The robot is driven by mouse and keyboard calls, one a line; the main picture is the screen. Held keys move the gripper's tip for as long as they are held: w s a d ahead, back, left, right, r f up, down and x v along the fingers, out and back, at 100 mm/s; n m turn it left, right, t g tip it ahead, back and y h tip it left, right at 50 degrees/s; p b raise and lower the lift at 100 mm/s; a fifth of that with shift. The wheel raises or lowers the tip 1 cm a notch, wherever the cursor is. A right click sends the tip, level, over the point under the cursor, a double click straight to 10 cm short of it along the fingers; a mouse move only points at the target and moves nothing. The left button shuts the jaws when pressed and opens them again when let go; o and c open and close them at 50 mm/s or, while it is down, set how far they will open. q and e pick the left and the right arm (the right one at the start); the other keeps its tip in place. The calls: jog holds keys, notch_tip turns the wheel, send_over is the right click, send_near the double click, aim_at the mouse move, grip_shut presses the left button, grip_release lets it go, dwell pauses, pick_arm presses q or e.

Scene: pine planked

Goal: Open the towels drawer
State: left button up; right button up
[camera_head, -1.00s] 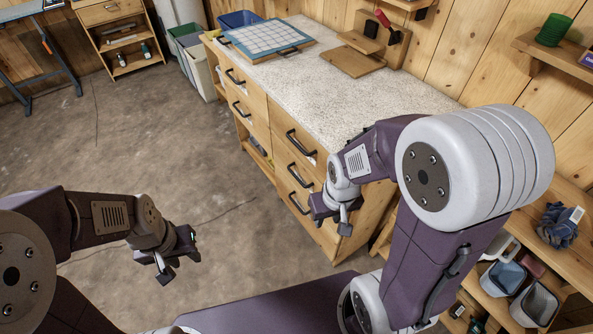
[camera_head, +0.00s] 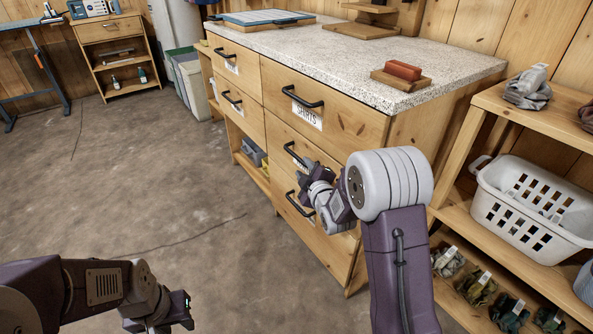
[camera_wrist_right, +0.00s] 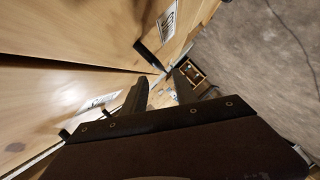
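A pine drawer cabinet (camera_head: 345,125) has several drawers with dark bar handles and white labels. The top right drawer's label (camera_head: 307,115) reads SHIRTS; I cannot read the other labels, so I cannot tell which drawer is towels. All drawers look shut. My right gripper (camera_head: 312,170) is at the middle right drawer, close to its handle (camera_head: 295,156), and partly hides its front. In the right wrist view the fingers (camera_wrist_right: 160,84) are apart with nothing clearly between them; a dark handle (camera_wrist_right: 149,55) lies just beyond. My left gripper (camera_head: 180,312) is low at left, away from the cabinet, fingers hardly visible.
The speckled countertop (camera_head: 350,60) carries a red block (camera_head: 403,70) on a wooden board. A shelf at right holds a white basket (camera_head: 535,208) and folded items. Floor (camera_head: 150,190) left of the cabinet is open. Bins (camera_head: 190,80) stand at the back.

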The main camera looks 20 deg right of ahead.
aim_at(297, 157)
jog(key=b+x, duration=0.3)
jog(key=x, duration=0.5)
jog(key=shift+w+f, duration=0.1)
jog(key=shift+w, duration=0.45)
grip_shut()
dwell(0.8)
